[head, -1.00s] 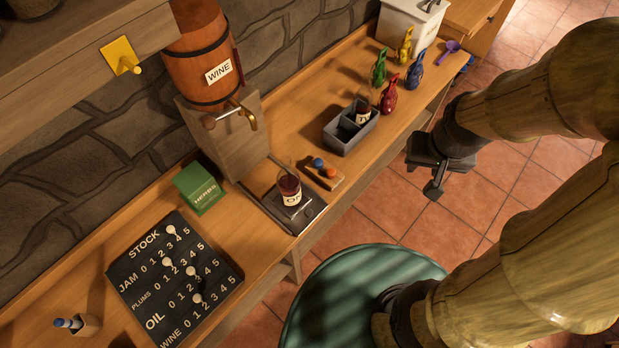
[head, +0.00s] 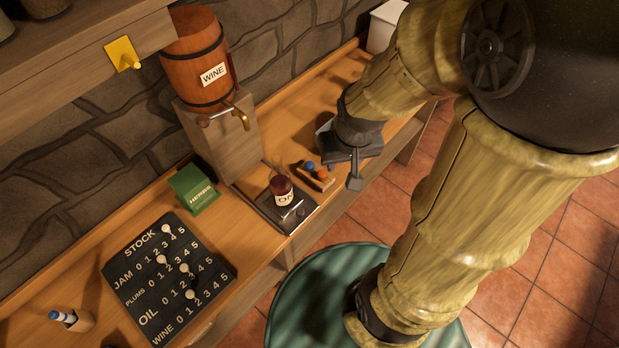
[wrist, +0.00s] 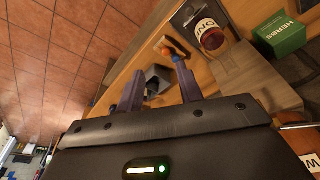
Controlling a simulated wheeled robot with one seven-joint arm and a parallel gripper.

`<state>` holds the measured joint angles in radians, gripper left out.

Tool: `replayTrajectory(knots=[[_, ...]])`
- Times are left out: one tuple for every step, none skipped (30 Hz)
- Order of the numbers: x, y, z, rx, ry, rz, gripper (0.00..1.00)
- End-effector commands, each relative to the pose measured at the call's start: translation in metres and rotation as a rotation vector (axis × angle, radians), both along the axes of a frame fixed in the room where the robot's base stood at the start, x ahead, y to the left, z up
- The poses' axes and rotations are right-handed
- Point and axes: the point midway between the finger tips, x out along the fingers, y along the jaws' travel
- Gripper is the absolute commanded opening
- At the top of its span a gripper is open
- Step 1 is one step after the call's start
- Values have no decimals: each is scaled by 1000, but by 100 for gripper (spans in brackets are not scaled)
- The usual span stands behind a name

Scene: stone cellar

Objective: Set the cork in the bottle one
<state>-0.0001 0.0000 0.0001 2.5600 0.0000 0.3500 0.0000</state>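The bottle with a label reading "ON" (head: 283,191) stands upright on a dark plate on the bench; dark red contents show in it. It also shows in the wrist view (wrist: 212,38). Just right of it, a small wooden holder (head: 321,182) bears a blue-topped piece (head: 309,166) and an orange-topped piece (head: 322,174), which may be corks. In the wrist view the blue top (wrist: 176,59) is close to one fingertip. My gripper (wrist: 158,84) is open and empty, above the bench by the holder; in the head view my arm hides part of it.
A dark plate (head: 266,205) lies under the bottle. A wine barrel (head: 198,60) with a tap sits on a wooden stand behind. A green herbs box (head: 195,190) and a stock board (head: 150,280) are to the left. A grey divided box (wrist: 157,72) shows between my fingers in the wrist view.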

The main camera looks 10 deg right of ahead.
Motion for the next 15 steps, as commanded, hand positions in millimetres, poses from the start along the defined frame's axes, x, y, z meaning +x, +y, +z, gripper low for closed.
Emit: replayTrajectory(knots=[[0,0,0,0,0,0,36],[0,0,0,0,0,0,36],[0,0,0,0,0,0,36],[0,0,0,0,0,0,36],[0,0,0,0,0,0,36],[0,0,0,0,0,0,36],[0,0,0,0,0,0,36],[0,0,0,0,0,0,36],[0,0,0,0,0,0,36],[0,0,0,0,0,0,36],[0,0,0,0,0,0,40],[0,0,0,0,0,0,48],[1,0,0,0,1,2,52],[2,0,0,-2,3,4,52],[5,0,1,-4,6,9,52]])
